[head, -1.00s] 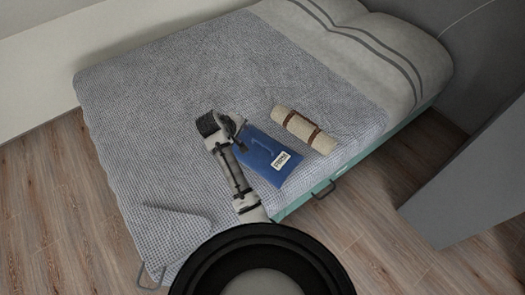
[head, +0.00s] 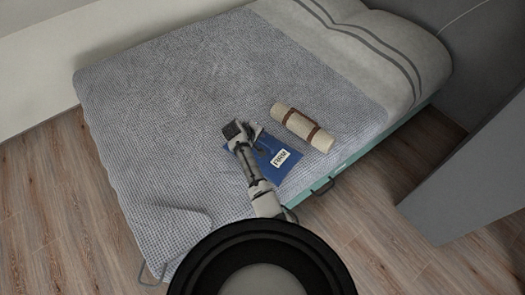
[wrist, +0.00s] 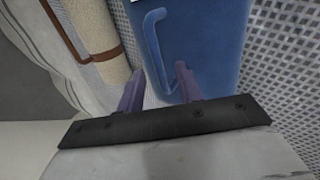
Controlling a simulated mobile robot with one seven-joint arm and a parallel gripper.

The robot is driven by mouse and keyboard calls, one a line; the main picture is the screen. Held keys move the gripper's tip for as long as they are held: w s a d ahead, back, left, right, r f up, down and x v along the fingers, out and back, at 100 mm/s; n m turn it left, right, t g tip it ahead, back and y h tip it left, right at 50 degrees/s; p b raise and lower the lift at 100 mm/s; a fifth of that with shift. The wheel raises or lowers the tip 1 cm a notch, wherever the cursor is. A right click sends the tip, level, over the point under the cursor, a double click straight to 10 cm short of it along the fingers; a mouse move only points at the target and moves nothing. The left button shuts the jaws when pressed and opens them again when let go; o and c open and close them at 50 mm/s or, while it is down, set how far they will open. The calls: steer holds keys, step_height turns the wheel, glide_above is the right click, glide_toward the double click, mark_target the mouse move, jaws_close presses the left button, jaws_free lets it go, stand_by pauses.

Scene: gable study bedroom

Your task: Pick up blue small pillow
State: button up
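The blue small pillow (head: 276,174) lies flat on the bed near its front edge, with a white label on it. My arm covers part of its left side in the head view. In the wrist view the pillow (wrist: 205,45) fills the upper middle, with a raised blue loop along its left side.
A rolled beige blanket (head: 300,127) with brown straps lies close beside the pillow; it also shows in the wrist view (wrist: 97,40). The bed (head: 170,100) has a grey textured cover, clear to the left. A grey panel (head: 470,175) stands at the right.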

steer(key=shift+x, duration=0.85)
jaws_close()
steer(key=shift+r, duration=0.1)
